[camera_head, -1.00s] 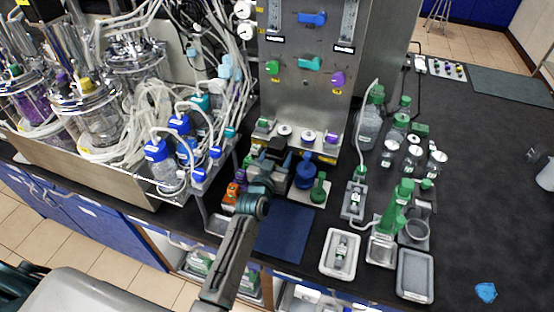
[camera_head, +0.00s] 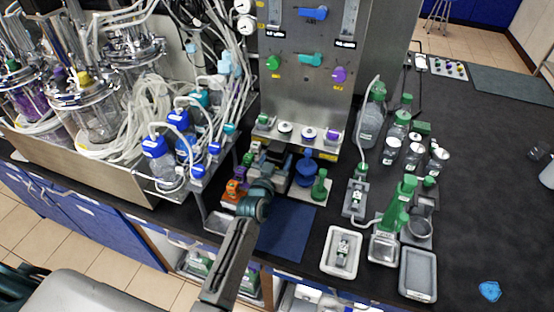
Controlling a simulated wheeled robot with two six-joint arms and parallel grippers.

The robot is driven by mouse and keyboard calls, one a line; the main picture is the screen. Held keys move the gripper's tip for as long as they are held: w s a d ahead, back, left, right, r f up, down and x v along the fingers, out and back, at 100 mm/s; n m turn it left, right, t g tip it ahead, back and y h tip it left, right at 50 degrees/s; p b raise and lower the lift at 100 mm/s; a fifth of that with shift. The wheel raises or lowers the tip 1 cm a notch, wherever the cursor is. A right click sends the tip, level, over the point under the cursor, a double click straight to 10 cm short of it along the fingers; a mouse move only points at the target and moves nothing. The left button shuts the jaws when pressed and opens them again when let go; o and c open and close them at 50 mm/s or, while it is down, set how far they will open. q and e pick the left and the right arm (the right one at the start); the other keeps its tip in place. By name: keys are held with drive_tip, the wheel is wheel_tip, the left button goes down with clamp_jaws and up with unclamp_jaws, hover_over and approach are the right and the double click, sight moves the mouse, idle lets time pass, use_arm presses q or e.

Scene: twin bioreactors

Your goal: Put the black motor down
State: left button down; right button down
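My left arm reaches up from the bottom centre in the head view. Its gripper (camera_head: 267,172) is at the row of small motors in front of the steel control tower. A dark shape that looks like the black motor (camera_head: 270,155) is at the gripper's far end, low over or on the bench. The wrist partly hides it, so I cannot tell whether the fingers are closed on it or whether it touches the surface. The blue motor (camera_head: 305,172) stands just to its right. My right gripper is out of view.
An orange piece (camera_head: 233,190) stands left of the gripper and a green-capped piece (camera_head: 320,185) to the right. A blue mat (camera_head: 287,232) lies bare in front.

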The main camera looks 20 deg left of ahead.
use_arm(q)
drive_tip(key=c, duration=0.8)
unclamp_jaws()
drive_tip(key=shift+f, duration=0.2)
drive_tip(key=shift+o, duration=1.4)
drive_tip(key=shift+f, duration=0.1)
drive_tip(key=shift+r+p, duration=0.45)
drive_tip(key=shift+p, duration=0.05)
drive_tip(key=shift+r+p, duration=0.5)
drive_tip(key=shift+s+f+b, duration=0.3)
drive_tip(key=shift+s+b, duration=0.15)
drive_tip(key=shift+s, duration=0.1)
drive_tip(key=shift+s+f+b, duration=0.3)
drive_tip(key=shift+s+b, duration=0.1)
drive_tip(key=shift+s, duration=0.1)
drive_tip(key=s+b, duration=0.3)
drive_tip(key=s, duration=0.7)
drive_tip(key=shift+a+r, duration=0.15)
drive_tip(key=shift+r, duration=0.3)
